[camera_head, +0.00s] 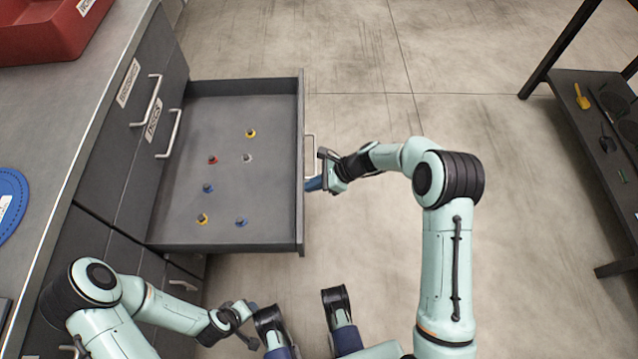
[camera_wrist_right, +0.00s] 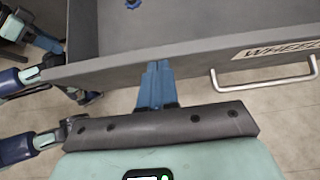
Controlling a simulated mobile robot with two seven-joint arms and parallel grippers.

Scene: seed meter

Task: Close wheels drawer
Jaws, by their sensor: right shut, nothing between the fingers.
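The grey wheels drawer (camera_head: 225,228) stands pulled out from the cabinet on the left in the head view. Several small coloured wheels lie spread on its floor. In the right wrist view its front panel (camera_wrist_right: 110,72) carries a partly cut-off label beginning "WHEEL" and a silver bar handle (camera_wrist_right: 262,82). The handle also shows in the head view (camera_head: 310,155). My right gripper (camera_head: 314,184) is shut and empty, its blue fingers (camera_wrist_right: 156,72) at the outer face of the front panel, beside the handle. Whether they touch is unclear. My left gripper (camera_head: 250,308) is low, near the drawer's near side.
Closed drawers with silver handles (camera_head: 168,133) line the cabinet beside the open one. A red bin (camera_head: 45,35) and a blue disc (camera_head: 10,205) lie on the grey worktop (camera_head: 70,85). A dark shelf (camera_head: 570,95) stands at right. The floor between is clear.

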